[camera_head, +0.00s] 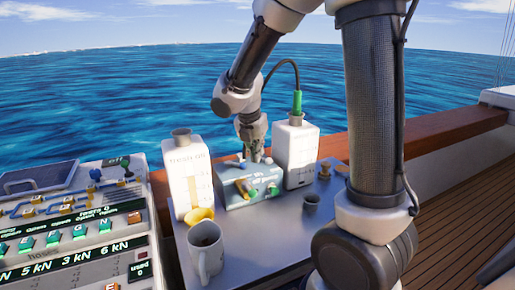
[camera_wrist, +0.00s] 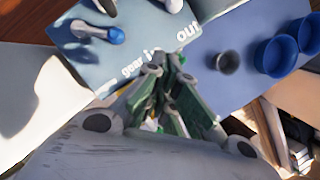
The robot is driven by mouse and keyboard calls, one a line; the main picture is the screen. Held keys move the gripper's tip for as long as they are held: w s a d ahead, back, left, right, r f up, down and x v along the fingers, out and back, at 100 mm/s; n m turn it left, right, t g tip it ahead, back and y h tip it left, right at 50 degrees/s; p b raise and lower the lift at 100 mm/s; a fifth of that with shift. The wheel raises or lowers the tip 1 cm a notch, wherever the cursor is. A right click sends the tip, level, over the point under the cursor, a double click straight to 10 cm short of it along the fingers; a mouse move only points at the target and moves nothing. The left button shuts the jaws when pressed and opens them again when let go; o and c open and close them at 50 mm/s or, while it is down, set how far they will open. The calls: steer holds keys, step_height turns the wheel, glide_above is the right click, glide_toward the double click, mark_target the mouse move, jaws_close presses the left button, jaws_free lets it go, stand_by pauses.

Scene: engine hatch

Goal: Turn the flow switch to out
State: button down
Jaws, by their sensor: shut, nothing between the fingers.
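A light blue box (camera_head: 236,193) with small controls on top stands on the table between two white containers. In the wrist view its top face (camera_wrist: 85,62) carries the printed words "gear", "in" and "out". A grey lever with a blue knob (camera_wrist: 115,36) is at the upper left there, and pale rounded parts show at the top edge. My gripper (camera_head: 256,158) is shut and empty, pointing down over the back of the box. In the wrist view its fingertips (camera_wrist: 166,65) lie just below "in" and "out". I cannot tell whether they touch the box, or which control is the flow switch.
White containers stand left (camera_head: 188,178) and right (camera_head: 297,155) of the box; a green nozzle (camera_head: 297,102) with a hose sits atop the right one. A control panel (camera_head: 75,235) is left.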

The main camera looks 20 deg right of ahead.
mark_target(270, 167)
steer(key=x, duration=0.6)
steer(key=shift+d, duration=0.15)
steer(key=shift+w+d+f, duration=0.2)
steer(key=shift+w+d, duration=0.35)
steer(key=shift+w+d+f, duration=0.2)
steer(key=shift+w+d, duration=0.35)
steer(key=shift+d, duration=0.05)
steer(key=shift+w+d, duration=0.3)
steer(key=shift+d, duration=0.05)
steer(key=shift+d, duration=1.1)
steer(key=shift+a, duration=0.1)
